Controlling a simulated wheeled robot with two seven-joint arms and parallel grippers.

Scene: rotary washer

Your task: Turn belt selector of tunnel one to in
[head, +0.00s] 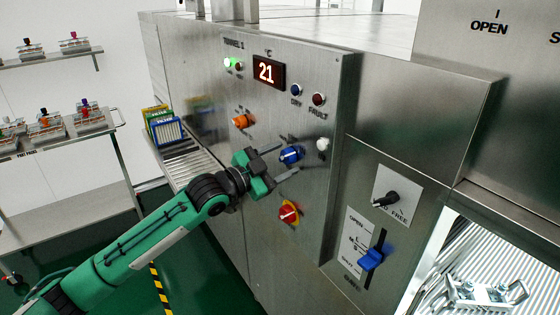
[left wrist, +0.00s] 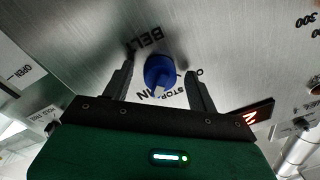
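The blue belt selector knob (head: 291,154) sits on the steel panel of tunnel one. In the left wrist view, the knob (left wrist: 158,70) stands between my fingers, with the word BELT beside it and the partly hidden labels STOP and IN next to it. A white mark shows on the knob's lower end, but I cannot tell for sure which label it points at. My left gripper (head: 288,159) is open, one finger on each side of the knob; gaps show in the left wrist view (left wrist: 160,74). My right gripper is not in view.
Around it on the panel are an orange knob (head: 240,121), a red-and-yellow knob (head: 289,212), a white button (head: 323,144) and a display (head: 267,72) reading 21. A blue lever (head: 371,259) is at lower right. Racks stand on a conveyor (head: 190,160) at left.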

